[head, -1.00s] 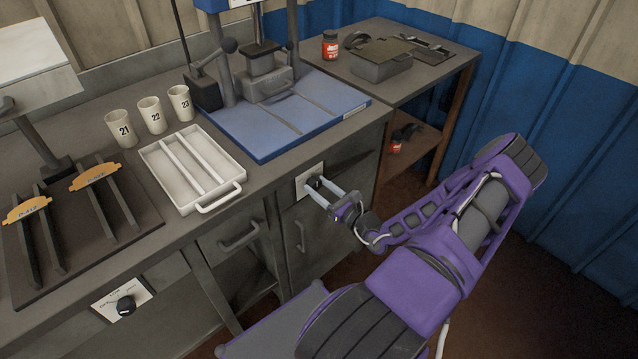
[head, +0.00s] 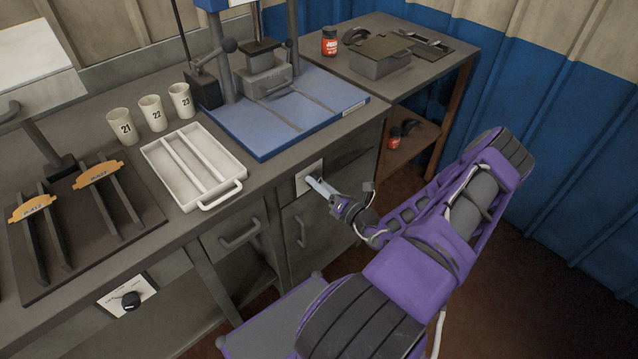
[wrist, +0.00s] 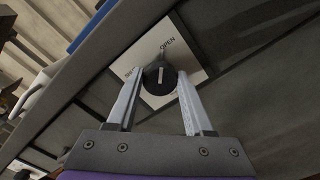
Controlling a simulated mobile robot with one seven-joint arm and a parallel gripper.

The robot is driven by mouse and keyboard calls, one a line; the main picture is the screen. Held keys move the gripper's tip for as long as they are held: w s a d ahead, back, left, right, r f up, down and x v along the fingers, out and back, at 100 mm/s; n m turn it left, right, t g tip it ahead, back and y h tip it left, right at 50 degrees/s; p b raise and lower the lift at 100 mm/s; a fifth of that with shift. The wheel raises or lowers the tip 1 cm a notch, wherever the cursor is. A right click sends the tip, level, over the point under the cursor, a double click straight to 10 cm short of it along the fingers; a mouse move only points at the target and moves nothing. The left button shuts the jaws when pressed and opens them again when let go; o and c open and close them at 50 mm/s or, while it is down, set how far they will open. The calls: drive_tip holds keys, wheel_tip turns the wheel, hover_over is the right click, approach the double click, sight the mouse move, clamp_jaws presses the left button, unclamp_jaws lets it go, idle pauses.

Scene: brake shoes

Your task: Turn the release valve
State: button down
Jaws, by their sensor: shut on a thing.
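The release valve is a round black knob (wrist: 159,77) on a white plate (wrist: 188,50) marked OPEN and with a second, partly hidden label. In the wrist view the knob sits between the two fingers of my gripper (wrist: 158,82), which is shut on it. The white line on the knob stands nearly upright in that picture, below and slightly left of the word OPEN. In the head view, my gripper (head: 318,186) reaches the plate (head: 304,172) on the bench front, and its fingers hide the knob.
A second black knob (head: 130,300) is on a plate further left. Above are a white tray (head: 240,184), numbered cups (head: 151,114) and a blue press base (head: 270,148). Drawer handles (head: 240,235) stick out below the bench edge. A side table (head: 425,78) stands at the right.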

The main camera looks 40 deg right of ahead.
idle(0.4)
drive_tip(key=shift+c, duration=1.4)
unclamp_jaws()
drive_tip(key=s+d, duration=0.1)
drive_tip(key=s, duration=1.6)
drive_tip(key=shift+s+d, duration=0.15)
drive_tip(key=shift+s, duration=0.05)
drive_tip(key=shift+w, duration=0.1)
